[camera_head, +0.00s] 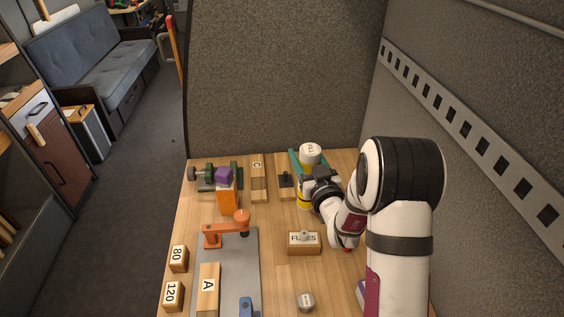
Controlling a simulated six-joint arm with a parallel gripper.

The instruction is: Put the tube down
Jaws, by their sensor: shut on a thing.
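A tube with a white lettered cap (310,149) and a yellow lower body (304,201) stands about upright at the back right of the wooden table (280,272). My gripper (308,184) reaches in from the right and is shut on the tube around its middle. The dark fingers hide the tube's middle. I cannot tell whether its bottom touches the table.
A teal piece (294,164) and a black fitting (285,179) are close left of the tube. A FUSES block (304,243) lies in front. A grey panel (285,80) rises behind.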

